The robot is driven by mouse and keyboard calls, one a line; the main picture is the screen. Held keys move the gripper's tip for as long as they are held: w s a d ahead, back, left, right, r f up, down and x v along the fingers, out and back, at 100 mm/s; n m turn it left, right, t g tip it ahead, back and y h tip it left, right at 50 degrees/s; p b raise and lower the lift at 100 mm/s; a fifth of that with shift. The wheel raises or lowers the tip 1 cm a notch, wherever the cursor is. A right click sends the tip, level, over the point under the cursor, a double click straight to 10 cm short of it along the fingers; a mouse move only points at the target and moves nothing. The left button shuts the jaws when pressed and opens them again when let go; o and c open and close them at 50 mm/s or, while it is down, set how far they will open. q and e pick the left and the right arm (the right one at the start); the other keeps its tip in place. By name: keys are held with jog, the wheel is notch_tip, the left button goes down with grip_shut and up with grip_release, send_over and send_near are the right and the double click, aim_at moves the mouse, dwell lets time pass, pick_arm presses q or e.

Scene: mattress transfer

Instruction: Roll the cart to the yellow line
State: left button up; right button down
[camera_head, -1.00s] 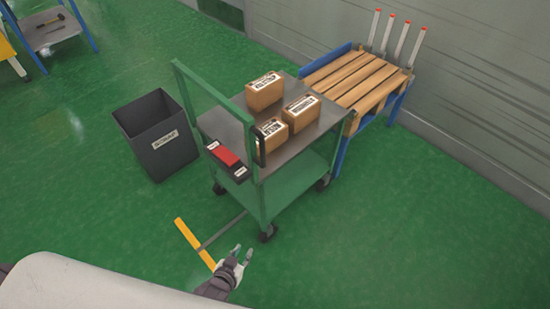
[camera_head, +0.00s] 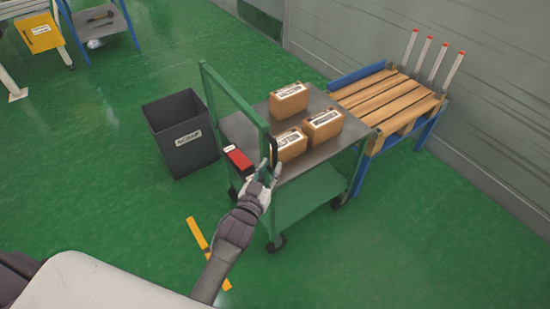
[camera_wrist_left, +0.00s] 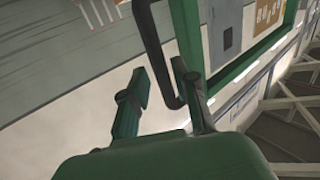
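The green cart (camera_head: 310,202) stands in the middle of the head view, its push frame facing me. It has a grey top and carries three cardboard boxes (camera_head: 290,101). A black handle (camera_head: 272,150) is on the near upright of the frame; it also shows in the left wrist view (camera_wrist_left: 158,55). My left gripper (camera_head: 268,172) is at the lower part of this handle. In the left wrist view its fingers (camera_wrist_left: 160,72) are apart, with the black bar between them. The yellow line (camera_head: 196,232) is on the floor on my side of the cart, partly covered by my left arm. My right gripper is not in view.
A dark grey bin (camera_head: 182,150) stands left of the cart. A slatted wooden pallet on a blue frame (camera_head: 385,100) is close behind the cart to the right, by the wall. A red box (camera_head: 238,158) sits on the cart's near side. Floor at the lower right is clear.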

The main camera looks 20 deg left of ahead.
aim_at(273, 162)
pick_arm(q)
jog(key=shift+w+d, duration=0.1)
jog(key=shift+w, duration=1.85)
grip_shut()
